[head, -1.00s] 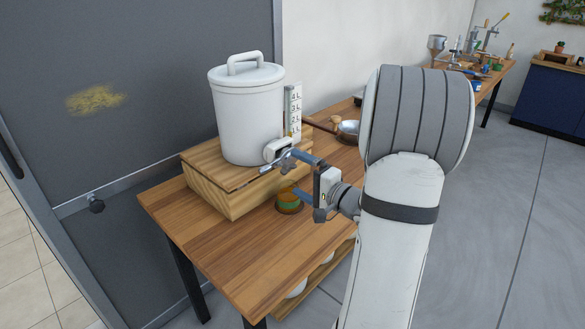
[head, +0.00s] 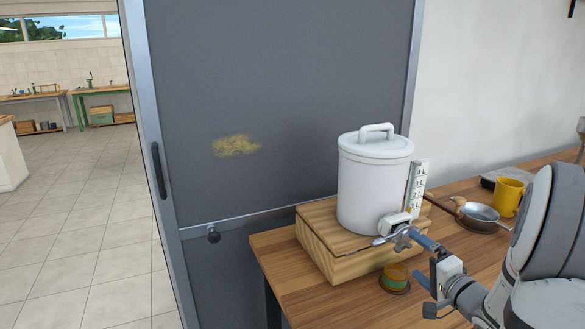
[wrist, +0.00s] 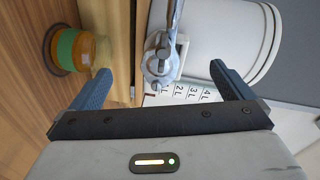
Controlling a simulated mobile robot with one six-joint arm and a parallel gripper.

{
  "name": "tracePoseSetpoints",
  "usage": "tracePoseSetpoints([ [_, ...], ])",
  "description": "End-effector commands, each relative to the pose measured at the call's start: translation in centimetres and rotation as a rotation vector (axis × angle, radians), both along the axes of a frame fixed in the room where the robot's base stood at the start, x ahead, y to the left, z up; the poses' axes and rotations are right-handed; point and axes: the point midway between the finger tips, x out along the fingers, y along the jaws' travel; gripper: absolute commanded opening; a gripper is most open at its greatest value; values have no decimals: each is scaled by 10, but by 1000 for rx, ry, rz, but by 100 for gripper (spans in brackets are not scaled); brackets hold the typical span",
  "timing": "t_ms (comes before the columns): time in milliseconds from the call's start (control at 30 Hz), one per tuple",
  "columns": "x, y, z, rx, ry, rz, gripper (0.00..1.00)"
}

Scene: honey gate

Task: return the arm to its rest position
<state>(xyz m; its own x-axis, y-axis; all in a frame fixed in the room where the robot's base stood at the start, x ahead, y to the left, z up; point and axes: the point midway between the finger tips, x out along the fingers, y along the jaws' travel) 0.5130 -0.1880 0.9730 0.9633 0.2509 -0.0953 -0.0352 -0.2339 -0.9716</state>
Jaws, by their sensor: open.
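My gripper (head: 414,257) is at the front of the white lidded tank (head: 372,190), its blue fingers spread apart. It also shows in the wrist view (wrist: 160,72), open, with nothing between its pads. The tank's metal tap and lever (wrist: 160,55) appear ahead of the gap between the fingers, and visible space separates them from both fingers. In the head view the upper finger overlaps the tap area (head: 398,232). A small jar with a green band (head: 395,276) stands on a dark round base below the tap. My arm reaches in from the lower right.
The tank stands on a wooden box (head: 345,262) on a wooden table (head: 285,262). A level scale (head: 416,190) is beside the tank. A pan (head: 480,216) and yellow mug (head: 508,196) are to the right. A grey door panel (head: 280,110) stands behind. Tiled floor at left is clear.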

Motion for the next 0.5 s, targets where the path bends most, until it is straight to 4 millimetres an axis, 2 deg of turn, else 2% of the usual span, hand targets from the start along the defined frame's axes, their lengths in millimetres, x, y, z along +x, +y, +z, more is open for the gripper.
tracePoseSetpoints([
  [33, 7, 5, 10, -96, 18, -31, 100],
  [100, 13, 7, 16, -246, 65, -86, 100],
  [267, 12, 15, 29, -561, 212, -175, 100],
  [367, 0, 24, 36, -724, 325, -188, 100],
  [500, -29, 46, 42, -907, 502, -132, 100],
])
